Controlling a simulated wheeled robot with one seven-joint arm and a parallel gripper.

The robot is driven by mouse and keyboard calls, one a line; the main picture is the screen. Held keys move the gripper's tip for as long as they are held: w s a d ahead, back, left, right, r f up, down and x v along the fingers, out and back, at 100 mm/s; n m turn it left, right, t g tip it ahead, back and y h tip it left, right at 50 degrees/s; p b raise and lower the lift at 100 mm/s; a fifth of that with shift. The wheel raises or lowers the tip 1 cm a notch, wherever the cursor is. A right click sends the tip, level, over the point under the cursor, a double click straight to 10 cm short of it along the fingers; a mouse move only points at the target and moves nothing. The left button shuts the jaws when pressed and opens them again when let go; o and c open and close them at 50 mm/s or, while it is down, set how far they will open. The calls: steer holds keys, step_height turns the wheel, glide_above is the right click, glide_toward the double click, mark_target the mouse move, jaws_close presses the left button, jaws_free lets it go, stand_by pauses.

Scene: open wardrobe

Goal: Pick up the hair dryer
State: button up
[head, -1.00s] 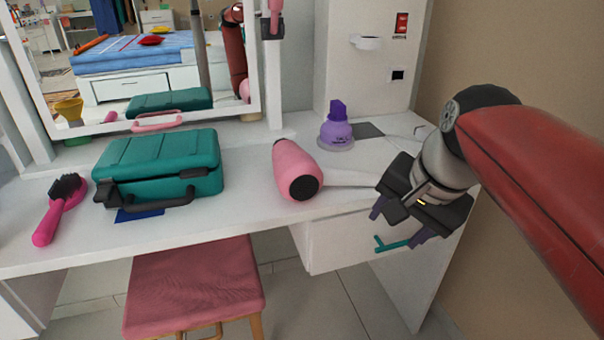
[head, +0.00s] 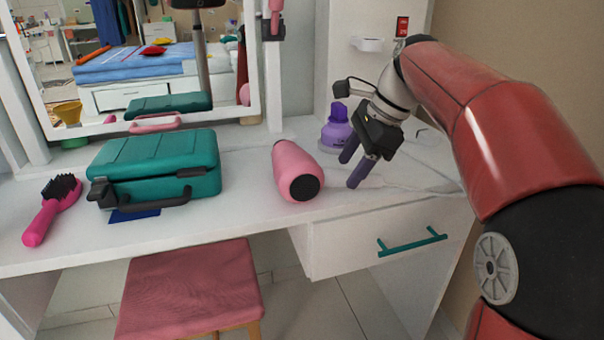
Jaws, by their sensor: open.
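I cannot tell how high the fingertips are above the tabletop.
A purple bottle (head: 337,128) stands just behind my gripper. A teal case (head: 155,168) lies left of the hair dryer, and a pink hairbrush (head: 52,208) lies further left. A mirror (head: 140,70) stands behind. A pink stool (head: 190,290) is below the front edge.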

steer(key=x, duration=0.2)
steer(key=shift+f, duration=0.35)
steer(key=shift+r, duration=0.1)
jaws_close()
